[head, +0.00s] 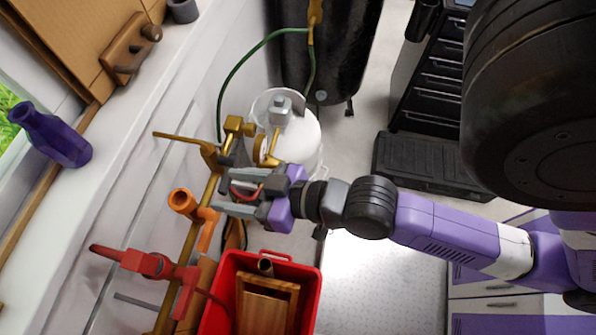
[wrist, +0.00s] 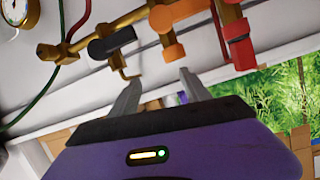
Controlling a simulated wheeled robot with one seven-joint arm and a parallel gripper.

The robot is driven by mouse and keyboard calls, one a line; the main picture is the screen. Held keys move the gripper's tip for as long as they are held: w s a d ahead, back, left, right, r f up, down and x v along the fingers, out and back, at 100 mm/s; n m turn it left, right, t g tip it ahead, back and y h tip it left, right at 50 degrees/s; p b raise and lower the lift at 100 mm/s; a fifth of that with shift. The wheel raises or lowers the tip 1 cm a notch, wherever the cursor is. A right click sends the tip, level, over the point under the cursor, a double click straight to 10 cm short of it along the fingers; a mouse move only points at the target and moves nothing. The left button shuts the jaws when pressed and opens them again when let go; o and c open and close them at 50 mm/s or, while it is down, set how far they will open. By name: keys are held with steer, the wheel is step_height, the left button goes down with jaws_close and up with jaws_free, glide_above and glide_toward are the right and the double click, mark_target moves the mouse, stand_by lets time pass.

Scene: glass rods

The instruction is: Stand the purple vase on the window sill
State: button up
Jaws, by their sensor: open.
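The purple vase (head: 55,137) is at the left in the head view, with its base on the pale window sill (head: 110,135) and its neck toward the window. It looks upright in this tilted view. My gripper (head: 228,192) is open and empty, well to the right of the vase and apart from it, by the pipes below the sill. In the wrist view my gripper (wrist: 158,80) has its two fingers spread with nothing held. A small purple patch behind the right finger there may be the vase; it is mostly hidden.
A brass pipe with orange (head: 183,201) and red (head: 150,263) valves runs along the wall near my gripper. A red crate (head: 312,300) holding wooden pieces stands below. A white tank (head: 300,140) and a black cylinder (head: 330,50) stand behind. The sill beside the vase is clear.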

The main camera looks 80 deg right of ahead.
steer(key=s+a+r+n, duration=0.2)
steer(key=s, duration=1)
steer(key=shift+s+t+y, duration=0.3)
steer(key=shift+y, duration=0.1)
